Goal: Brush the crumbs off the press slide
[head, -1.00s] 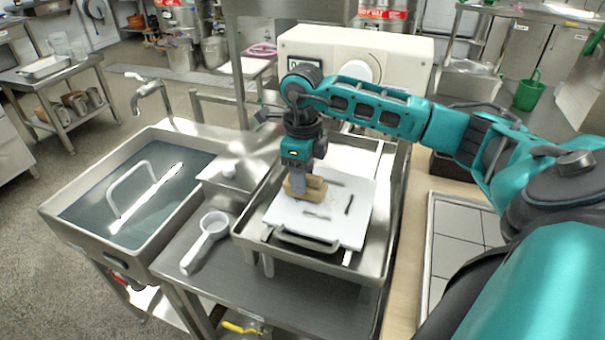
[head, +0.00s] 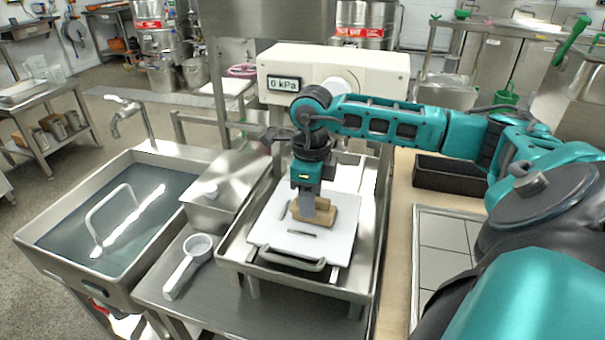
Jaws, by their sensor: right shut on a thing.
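The press slide (head: 331,247) is a white plate with a metal handle at its near edge, lying in a steel tray. My right gripper (head: 308,205) points down over it and is shut on a tan wooden brush (head: 322,216). The brush is low on the slide, seemingly touching it; its underside is hidden. A dark, thin crumb (head: 301,233) lies on the slide just in front of the brush. Whether other crumbs lie behind the brush or gripper cannot be seen. My left gripper is out of view.
The white press housing (head: 335,75) with a "0 kPa" display stands behind. Left of the slide are a lidded steel box (head: 225,190), a white scoop (head: 190,262) and a water-filled sink (head: 120,215). A black bin (head: 447,176) stands at the right.

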